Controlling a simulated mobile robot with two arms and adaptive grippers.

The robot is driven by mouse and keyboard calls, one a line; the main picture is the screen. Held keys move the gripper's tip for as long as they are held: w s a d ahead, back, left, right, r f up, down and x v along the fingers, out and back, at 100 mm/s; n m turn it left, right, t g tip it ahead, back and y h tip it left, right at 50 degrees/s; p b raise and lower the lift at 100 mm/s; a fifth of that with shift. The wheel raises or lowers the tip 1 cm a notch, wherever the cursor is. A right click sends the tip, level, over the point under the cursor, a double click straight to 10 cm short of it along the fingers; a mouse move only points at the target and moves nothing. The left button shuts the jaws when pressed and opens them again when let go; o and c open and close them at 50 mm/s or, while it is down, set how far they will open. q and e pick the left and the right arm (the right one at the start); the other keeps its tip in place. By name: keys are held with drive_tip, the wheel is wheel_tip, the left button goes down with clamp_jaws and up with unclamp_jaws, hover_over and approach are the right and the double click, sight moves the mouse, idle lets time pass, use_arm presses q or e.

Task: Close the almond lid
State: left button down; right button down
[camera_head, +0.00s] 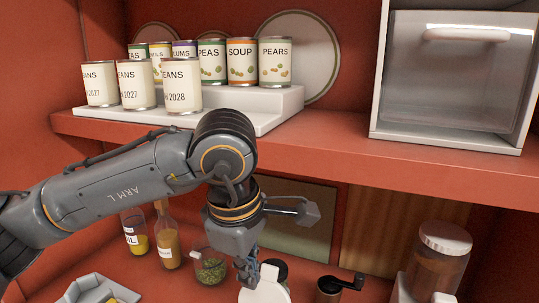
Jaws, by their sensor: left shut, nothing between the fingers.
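My left gripper (247,273) reaches down over the lower shelf, with its fingers shut and empty. A white rounded piece (266,288), perhaps a lid, shows just below the fingertips and is cut off by the bottom edge. Whether the fingers touch it I cannot tell. A dark round cap or opening (275,267) shows right behind it. No almond label is readable, so I cannot tell for certain which container holds almonds. A brown-filled clear canister (438,267) with its lid on stands at the lower right. My right gripper is not in view.
A glass jar with green contents (210,269), two bottles (167,245) and a dark handled grinder (329,289) stand close around the gripper. Labelled cans (181,86) stand on a white stepped riser (262,119) above. A clear-fronted bin (449,75) is upper right.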

use_arm(q)
drive_tip(key=s+b, duration=0.1)
drive_tip(key=s+a+b, duration=0.1)
drive_tip(key=s, duration=0.1)
drive_tip(key=s+f+b, duration=0.1)
drive_tip(key=shift+s+a, duration=0.25)
drive_tip(key=shift+a, duration=0.15)
idle(0.4)
drive_tip(key=s+f+b, duration=0.1)
drive_tip(key=s+a+f+b, duration=0.1)
drive_tip(key=s+f+b, duration=0.1)
drive_tip(key=b, duration=0.1)
drive_tip(key=shift+s+a, duration=0.25)
drive_tip(key=shift+s, duration=0.05)
idle(0.4)
